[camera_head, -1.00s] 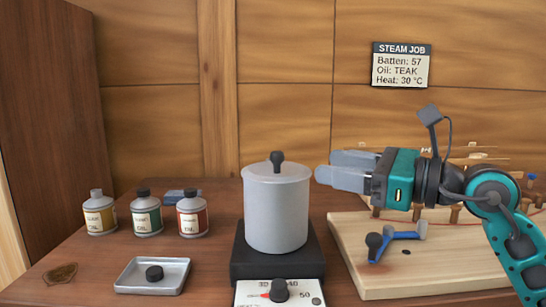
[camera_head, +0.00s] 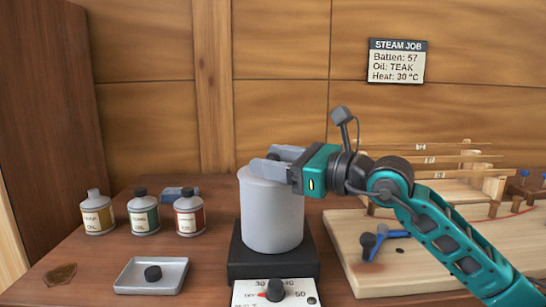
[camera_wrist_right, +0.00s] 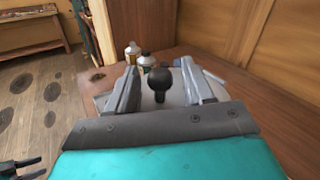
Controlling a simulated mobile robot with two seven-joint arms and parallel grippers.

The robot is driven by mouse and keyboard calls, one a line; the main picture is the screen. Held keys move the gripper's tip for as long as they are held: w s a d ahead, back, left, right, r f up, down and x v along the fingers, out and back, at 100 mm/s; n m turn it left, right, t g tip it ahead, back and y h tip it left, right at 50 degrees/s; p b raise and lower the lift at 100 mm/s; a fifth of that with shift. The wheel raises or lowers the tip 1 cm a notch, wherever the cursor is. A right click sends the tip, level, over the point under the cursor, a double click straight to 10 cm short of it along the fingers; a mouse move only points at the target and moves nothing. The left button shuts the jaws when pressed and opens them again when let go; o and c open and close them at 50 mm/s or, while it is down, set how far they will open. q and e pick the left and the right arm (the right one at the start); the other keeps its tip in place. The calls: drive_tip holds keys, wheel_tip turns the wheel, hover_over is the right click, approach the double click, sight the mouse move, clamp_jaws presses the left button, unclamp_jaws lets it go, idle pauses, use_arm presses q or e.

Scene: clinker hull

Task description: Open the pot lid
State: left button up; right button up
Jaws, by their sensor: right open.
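The grey pot (camera_head: 272,215) stands on a dark hot plate (camera_head: 262,262), with its lid (camera_head: 252,171) on top. My right gripper (camera_head: 268,160) reaches in from the right at the height of the lid's knob. In the right wrist view the black round lid knob (camera_wrist_right: 160,82) stands between the two open fingers (camera_wrist_right: 160,88), with a gap on each side. In the head view the fingers mostly hide the knob.
Several oil bottles (camera_head: 144,215) stand left of the pot, behind a metal tray (camera_head: 130,278) holding a black cap. A wooden board (camera_head: 350,255) with a blue-handled tool (camera_head: 385,238) lies at the right. A dial (camera_head: 275,290) is in front of the pot.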

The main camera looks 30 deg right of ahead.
drive_tip(key=shift+w+a, duration=0.1)
drive_tip(key=shift+w, duration=0.1)
drive_tip(key=shift+c, duration=0.2)
clamp_jaws()
idle(0.4)
